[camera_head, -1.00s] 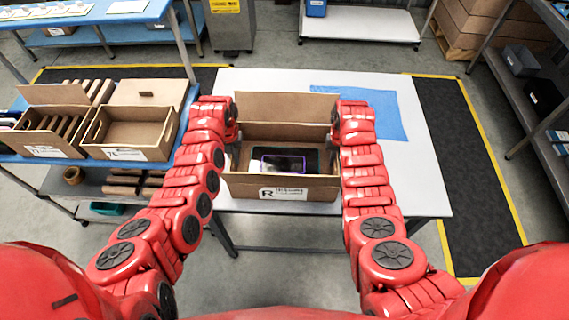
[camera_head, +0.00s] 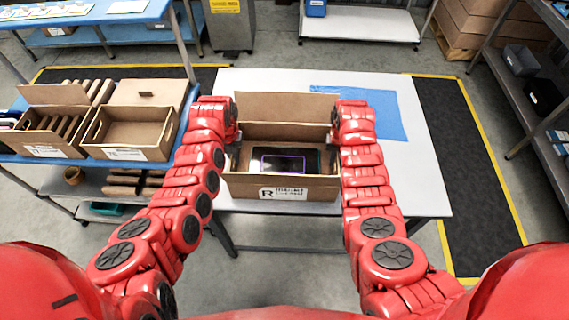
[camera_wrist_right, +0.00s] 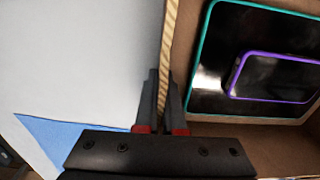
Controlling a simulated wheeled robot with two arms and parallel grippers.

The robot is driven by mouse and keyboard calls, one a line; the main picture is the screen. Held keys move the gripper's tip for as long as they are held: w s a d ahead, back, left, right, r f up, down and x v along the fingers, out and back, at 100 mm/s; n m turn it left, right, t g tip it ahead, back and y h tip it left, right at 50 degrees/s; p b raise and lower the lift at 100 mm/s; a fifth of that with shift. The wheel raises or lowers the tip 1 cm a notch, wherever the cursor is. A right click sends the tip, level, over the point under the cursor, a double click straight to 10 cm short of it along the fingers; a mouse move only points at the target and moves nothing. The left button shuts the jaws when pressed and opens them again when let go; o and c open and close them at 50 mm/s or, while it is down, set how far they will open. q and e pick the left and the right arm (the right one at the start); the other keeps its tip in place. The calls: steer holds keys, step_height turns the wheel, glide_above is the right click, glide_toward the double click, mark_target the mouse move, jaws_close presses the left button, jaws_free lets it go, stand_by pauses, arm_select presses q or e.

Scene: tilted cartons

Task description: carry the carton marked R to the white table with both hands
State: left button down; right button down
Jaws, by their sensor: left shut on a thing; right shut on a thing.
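The open carton marked R (camera_head: 240,190) is at the front middle of the white table (camera_head: 420,185) in the head view. A dark tablet and a purple-edged phone (camera_head: 283,163) lie inside it. My left gripper (camera_head: 237,140) is shut on the carton's left wall, its fingers partly hidden by my arm. My right gripper (camera_head: 333,140) is shut on the right wall. In the right wrist view, the fingers of my right gripper (camera_wrist_right: 160,105) straddle the cardboard wall edge (camera_wrist_right: 168,50). I cannot tell whether the carton's bottom touches the table.
A blue sheet (camera_head: 385,110) lies on the white table's back right. Two other cartons, including an empty one (camera_head: 130,133), stand on a blue table at left. A dark shelf (camera_head: 510,80) is at right. The table's right side is clear.

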arm_select(q)
steer(key=shift+r, duration=0.1)
arm_select(e)
steer(key=shift+r, duration=0.1)
stand_by(0.3)
